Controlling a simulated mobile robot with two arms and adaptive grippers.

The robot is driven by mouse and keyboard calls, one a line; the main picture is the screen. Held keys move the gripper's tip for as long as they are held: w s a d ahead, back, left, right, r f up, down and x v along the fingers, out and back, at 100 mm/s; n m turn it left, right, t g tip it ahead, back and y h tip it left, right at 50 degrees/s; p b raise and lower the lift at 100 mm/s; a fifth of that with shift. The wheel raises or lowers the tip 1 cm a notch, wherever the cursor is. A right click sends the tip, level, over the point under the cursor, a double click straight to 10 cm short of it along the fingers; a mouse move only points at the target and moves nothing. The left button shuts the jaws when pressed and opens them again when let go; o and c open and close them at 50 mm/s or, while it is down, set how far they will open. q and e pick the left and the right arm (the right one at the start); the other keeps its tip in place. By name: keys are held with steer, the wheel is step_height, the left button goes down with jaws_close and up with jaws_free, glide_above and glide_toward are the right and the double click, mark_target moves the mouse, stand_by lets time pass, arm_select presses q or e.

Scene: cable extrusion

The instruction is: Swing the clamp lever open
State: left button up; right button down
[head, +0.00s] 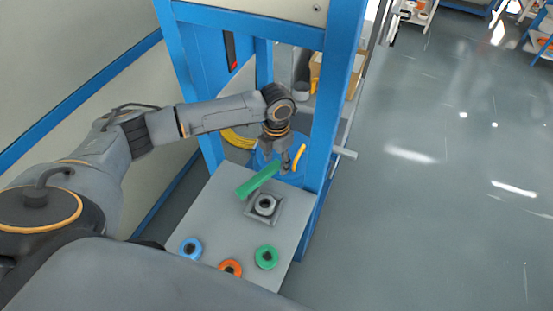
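A green lever (257,179) slants over the grey table, its upper right end beside my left gripper. A round grey clamp fitting (265,204) on a square base sits just below the lever on the table. My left gripper (285,166) points down at the table's back edge, its fingers at the lever's upper end. I cannot tell whether they touch the lever or how far they are apart. My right gripper is not in view.
The grey table (222,215) carries a blue ring (191,248), an orange ring (230,268) and a green ring (266,257) near its front. A blue frame post (331,100) stands right behind the table. A yellow coil (238,139) lies behind. Open floor is at right.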

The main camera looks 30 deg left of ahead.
arm_select(q)
jaws_close()
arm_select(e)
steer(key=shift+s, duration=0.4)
